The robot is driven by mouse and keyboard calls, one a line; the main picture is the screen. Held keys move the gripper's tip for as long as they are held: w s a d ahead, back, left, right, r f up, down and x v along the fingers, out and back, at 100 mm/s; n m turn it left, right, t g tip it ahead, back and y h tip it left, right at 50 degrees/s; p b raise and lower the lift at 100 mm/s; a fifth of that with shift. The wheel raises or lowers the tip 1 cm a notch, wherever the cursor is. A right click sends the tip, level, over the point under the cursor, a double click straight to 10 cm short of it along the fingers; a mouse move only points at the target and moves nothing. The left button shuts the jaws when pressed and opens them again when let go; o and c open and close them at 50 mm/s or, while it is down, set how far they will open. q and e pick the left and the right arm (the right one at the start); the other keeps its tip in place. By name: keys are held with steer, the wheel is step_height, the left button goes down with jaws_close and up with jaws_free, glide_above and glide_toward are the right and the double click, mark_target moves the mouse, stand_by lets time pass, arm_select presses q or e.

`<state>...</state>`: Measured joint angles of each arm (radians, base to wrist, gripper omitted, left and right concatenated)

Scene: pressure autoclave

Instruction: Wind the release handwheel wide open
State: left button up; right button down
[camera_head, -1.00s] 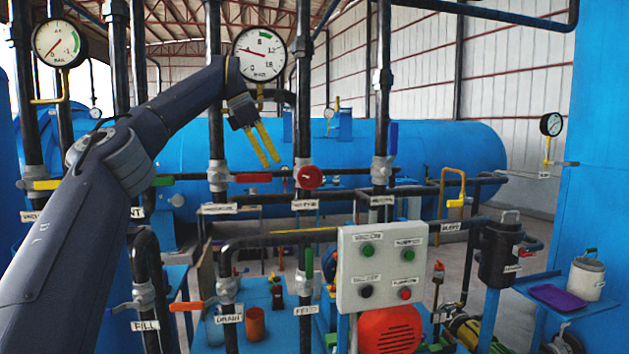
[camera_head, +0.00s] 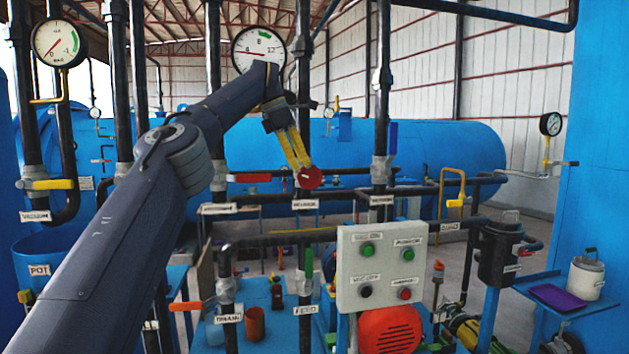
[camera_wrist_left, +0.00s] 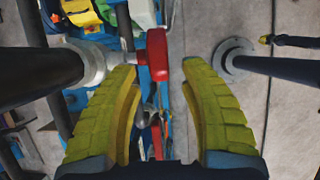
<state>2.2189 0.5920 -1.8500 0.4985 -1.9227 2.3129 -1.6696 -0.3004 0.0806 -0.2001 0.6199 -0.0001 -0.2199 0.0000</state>
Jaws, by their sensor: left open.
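The red handwheel (camera_head: 309,178) sits on a vertical black pipe, above a white label that looks like RELEASE (camera_head: 305,204). My left gripper (camera_head: 299,164) is open, its yellow fingers pointing down and right, with the tips at the wheel's upper left edge in the head view. In the left wrist view the handwheel (camera_wrist_left: 157,55) shows edge-on, just beyond and between the two spread fingers (camera_wrist_left: 160,90). I cannot tell whether the fingers touch it. My right gripper is in no view.
A red lever (camera_head: 250,178) is on the pipe to the left, and a blue lever (camera_head: 393,138) on the pipe to the right. A pressure gauge (camera_head: 257,44) stands behind my forearm. A grey control box (camera_head: 382,266) is below right of the wheel.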

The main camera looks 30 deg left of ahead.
mark_target(317, 186)
arm_select(q)
steer(key=shift+w+d, duration=0.85)
steer(key=shift+w+d+f, duration=0.1)
steer(key=shift+w+f, duration=0.05)
steer(key=shift+f, duration=0.5)
steer(key=shift+x, duration=1.8)
steer(key=shift+d, duration=0.1)
steer(key=shift+c, duration=0.3)
jaws_close()
